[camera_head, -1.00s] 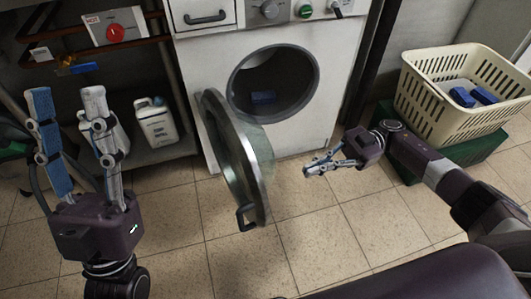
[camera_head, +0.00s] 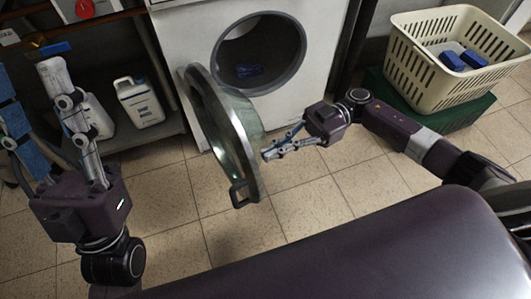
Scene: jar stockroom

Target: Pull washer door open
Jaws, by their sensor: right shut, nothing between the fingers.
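The white washer (camera_head: 185,38) stands at the back with its round opening in view. Its round glass door (camera_head: 222,120) stands swung wide open on the left side, with a dark rim and a dark handle (camera_head: 239,194) at its lower edge. My left gripper (camera_head: 30,78) is open and empty at the far left, well apart from the door.
A cream basket (camera_head: 425,75) with blue items (camera_head: 463,60) sits on a green crate (camera_head: 455,118) at the right. White jugs (camera_head: 139,103) stand on a low shelf left of the washer. The tiled floor before the washer is clear.

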